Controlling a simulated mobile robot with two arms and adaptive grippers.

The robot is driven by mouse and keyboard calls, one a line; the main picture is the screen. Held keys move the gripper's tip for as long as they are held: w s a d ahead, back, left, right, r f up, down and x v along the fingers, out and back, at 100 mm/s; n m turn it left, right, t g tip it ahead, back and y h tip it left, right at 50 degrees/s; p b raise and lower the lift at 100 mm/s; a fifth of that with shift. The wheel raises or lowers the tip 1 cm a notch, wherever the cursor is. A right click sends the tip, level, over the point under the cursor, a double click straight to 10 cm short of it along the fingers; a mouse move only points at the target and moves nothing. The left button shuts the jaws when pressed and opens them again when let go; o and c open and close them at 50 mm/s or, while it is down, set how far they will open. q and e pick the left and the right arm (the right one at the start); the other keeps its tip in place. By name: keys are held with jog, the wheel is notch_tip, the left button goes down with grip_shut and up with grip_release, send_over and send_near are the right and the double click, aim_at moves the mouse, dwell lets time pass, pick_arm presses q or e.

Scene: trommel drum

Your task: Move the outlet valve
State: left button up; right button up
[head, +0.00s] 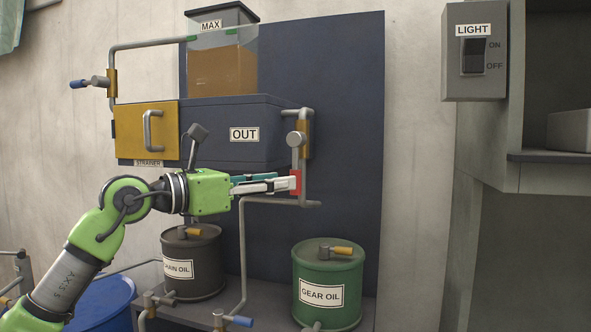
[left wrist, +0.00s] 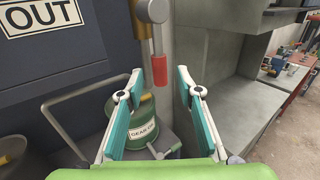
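The outlet valve (head: 296,139) sits on the grey pipe to the right of the OUT label (head: 244,134). Its red handle (head: 296,182) hangs straight down. My left gripper (head: 286,183) is level with the red handle, its tips reaching it in the head view. In the left wrist view the gripper (left wrist: 160,76) is open, with one teal-padded finger on each side of the red handle (left wrist: 160,70). I cannot tell whether either finger touches it. My right gripper is not in view.
A bent grey pipe (head: 242,240) runs below my left gripper. A green gear oil drum (head: 328,270) and a dark chain oil drum (head: 192,262) stand underneath. A tank (head: 222,68) is above. A light switch box (head: 474,50) and grey shelf unit (head: 500,150) are at right.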

aim_at(292, 198)
pick_arm(q)
jog(key=p+x, duration=0.1)
jog(key=x, duration=0.3)
jog(key=shift+w+d+r+p, duration=0.1)
jog(key=shift+w+d+p, duration=0.1)
jog(key=shift+p, duration=0.1)
jog(key=shift+w+d, duration=0.4)
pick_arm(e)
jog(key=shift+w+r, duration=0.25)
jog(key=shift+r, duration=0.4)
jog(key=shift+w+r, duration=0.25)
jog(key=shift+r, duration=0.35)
pick_arm(q)
grip_shut()
